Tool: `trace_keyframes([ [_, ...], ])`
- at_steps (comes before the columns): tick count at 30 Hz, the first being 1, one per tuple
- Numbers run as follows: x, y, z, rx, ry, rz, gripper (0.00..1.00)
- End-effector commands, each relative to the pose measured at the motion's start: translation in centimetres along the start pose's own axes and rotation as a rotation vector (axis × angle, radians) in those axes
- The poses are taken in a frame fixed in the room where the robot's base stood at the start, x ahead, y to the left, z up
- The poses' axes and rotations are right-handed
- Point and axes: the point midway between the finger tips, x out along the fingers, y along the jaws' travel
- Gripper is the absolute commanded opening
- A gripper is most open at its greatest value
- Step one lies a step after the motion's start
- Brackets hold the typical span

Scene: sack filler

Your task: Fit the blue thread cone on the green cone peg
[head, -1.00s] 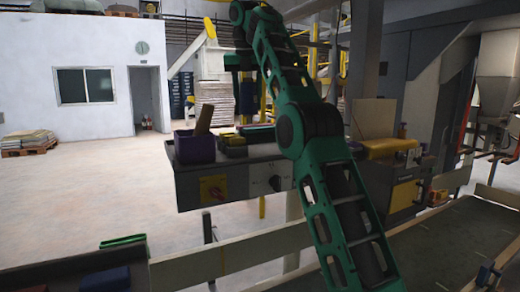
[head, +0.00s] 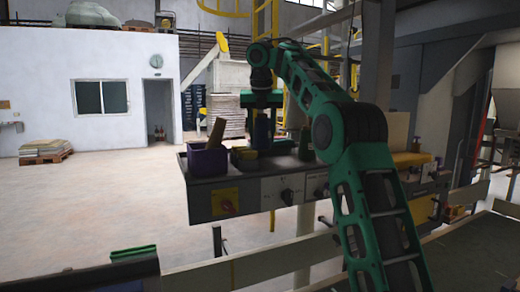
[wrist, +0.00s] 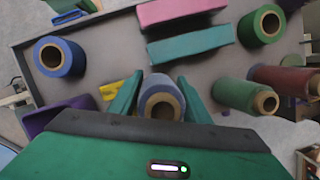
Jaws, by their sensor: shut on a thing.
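My gripper (wrist: 160,100) is shut on a blue thread cone (wrist: 162,96) with a tan core, seen end-on between the green fingers in the wrist view. In the head view the held blue cone (head: 263,131) hangs upright under my gripper (head: 262,108), over the bench top; I cannot tell whether it touches. A second blue cone (wrist: 60,57) stands at the left in the wrist view. A green cone (wrist: 262,25) stands at the upper right.
A green roll (wrist: 242,94) and a dark red roll (wrist: 285,79) lie at the right. A pink block (wrist: 182,12) and a teal block (wrist: 190,45) lie ahead. A purple bin (head: 204,161) stands at the bench's left end, near a yellow item (wrist: 117,88).

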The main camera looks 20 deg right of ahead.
Motion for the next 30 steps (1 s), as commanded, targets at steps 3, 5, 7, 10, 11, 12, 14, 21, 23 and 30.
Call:
trace_keyframes([
  [3,1.1,-0.1,-0.5,-0.001,0.005,0.001,0.18],
  [5,1.8,0.0,-0.6,-0.001,0.002,-0.001,0.18],
  [7,2.5,0.0,-0.8,-0.001,0.001,-0.001,0.18],
  [10,3.1,0.0,-1.0,0.0,0.002,0.001,0.18],
  [11,3.2,0.0,-1.1,0.0,0.002,0.001,0.18],
  [12,3.3,0.0,-1.1,0.0,0.002,0.001,0.18],
  [14,3.4,0.0,-1.1,0.0,0.002,0.003,0.18],
  [21,3.5,0.0,-1.1,0.001,0.002,0.002,0.18],
  [23,3.6,0.1,-1.2,0.0,0.002,0.002,0.18],
  [30,3.6,0.0,-1.2,0.0,0.002,0.002,0.51],
])
